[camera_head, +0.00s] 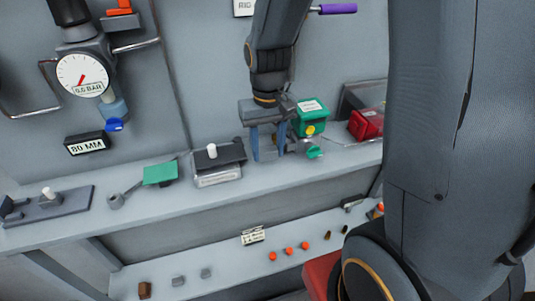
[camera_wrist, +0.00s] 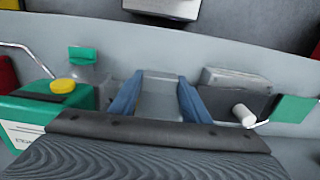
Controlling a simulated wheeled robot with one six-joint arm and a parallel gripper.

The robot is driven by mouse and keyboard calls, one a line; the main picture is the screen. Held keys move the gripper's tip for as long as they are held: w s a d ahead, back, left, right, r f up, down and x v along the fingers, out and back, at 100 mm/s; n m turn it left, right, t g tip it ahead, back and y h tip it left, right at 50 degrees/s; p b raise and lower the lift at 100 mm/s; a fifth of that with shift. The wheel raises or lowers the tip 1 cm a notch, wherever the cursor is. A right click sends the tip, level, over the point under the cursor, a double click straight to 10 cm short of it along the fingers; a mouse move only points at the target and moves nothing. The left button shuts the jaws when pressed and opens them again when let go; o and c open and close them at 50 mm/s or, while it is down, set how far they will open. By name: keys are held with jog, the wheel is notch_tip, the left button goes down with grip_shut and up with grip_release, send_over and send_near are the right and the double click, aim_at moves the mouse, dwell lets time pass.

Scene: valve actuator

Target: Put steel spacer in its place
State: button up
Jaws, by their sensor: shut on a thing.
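My gripper (camera_head: 268,148) is above the bench ledge, left of the green box (camera_head: 311,119), with its blue fingers pointing down. In the wrist view the two blue fingers (camera_wrist: 158,88) stand either side of a flat grey piece (camera_wrist: 158,103), which looks like the steel spacer and is held between them. Its lower edge and its gap to the ledge are hard to tell. A dark block with a white peg on a pale base (camera_head: 218,178) sits left of my gripper; it also shows in the wrist view (camera_wrist: 232,78).
The ledge (camera_head: 190,197) also holds a green plate (camera_head: 160,173) and a dark fixture with a white peg (camera_head: 52,203). A red box (camera_head: 365,124) is right. A gauge (camera_head: 82,73) hangs on the wall. The lower shelf (camera_head: 225,262) holds orange, grey and brown small parts.

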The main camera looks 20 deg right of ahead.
jog(key=shift+f, duration=1.35)
jog(key=shift+f, duration=0.1)
jog(key=o, duration=1)
